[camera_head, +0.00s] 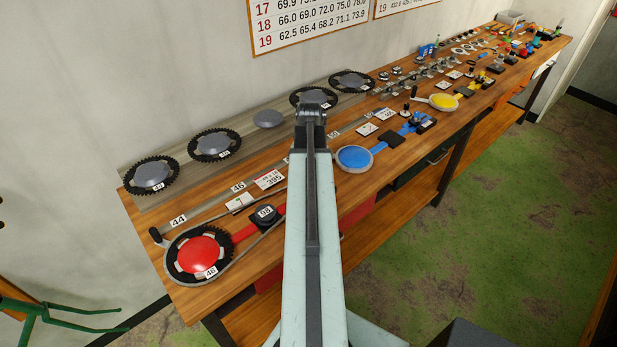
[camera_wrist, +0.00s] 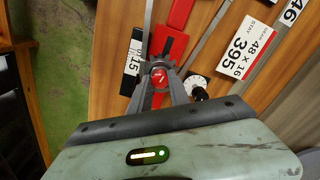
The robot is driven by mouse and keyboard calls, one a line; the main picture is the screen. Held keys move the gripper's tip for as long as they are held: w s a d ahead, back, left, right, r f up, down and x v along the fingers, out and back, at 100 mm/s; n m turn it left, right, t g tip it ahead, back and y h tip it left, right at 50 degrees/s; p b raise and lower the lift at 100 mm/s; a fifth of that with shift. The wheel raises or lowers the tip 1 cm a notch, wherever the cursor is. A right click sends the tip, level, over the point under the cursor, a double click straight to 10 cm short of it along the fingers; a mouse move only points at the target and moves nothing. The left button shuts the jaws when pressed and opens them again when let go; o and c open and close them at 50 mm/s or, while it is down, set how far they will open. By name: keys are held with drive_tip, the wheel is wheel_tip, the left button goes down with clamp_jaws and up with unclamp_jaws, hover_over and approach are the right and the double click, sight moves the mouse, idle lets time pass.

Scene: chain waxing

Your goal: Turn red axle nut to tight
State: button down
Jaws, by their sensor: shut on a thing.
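The red axle nut (camera_wrist: 160,78) shows in the wrist view as a small round red piece with a pale mark on its face. It sits on a red bar (camera_wrist: 174,35). My gripper (camera_wrist: 159,82) has its two grey fingers on either side of the nut and is shut on it. Parts of the nut's sides are hidden by the fingers. In the head view my arm covers the nut and the gripper. The left end of the red fixture, a red disc (camera_head: 198,250) in a black chainring, shows at the front left of the bench.
A white dial with a black knob (camera_wrist: 198,87) is right of my gripper, and a black block (camera_wrist: 131,67) is left. A card marked 395 (camera_wrist: 249,45) lies farther right. Blue (camera_head: 354,158) and yellow (camera_head: 444,101) fixtures stand along the wooden bench. Chainrings line the back.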

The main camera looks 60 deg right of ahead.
drive_tip(key=m, duration=0.4)
drive_tip(key=shift+w+m, duration=0.2)
drive_tip(key=shift+m, duration=0.1)
drive_tip(key=m, duration=0.9)
drive_tip(key=shift+r, duration=0.1)
drive_tip(key=shift+m, duration=1.9)
drive_tip(key=c, duration=1.2)
unclamp_jaws()
drive_tip(key=shift+w, duration=0.1)
drive_tip(key=shift+c, duration=0.2)
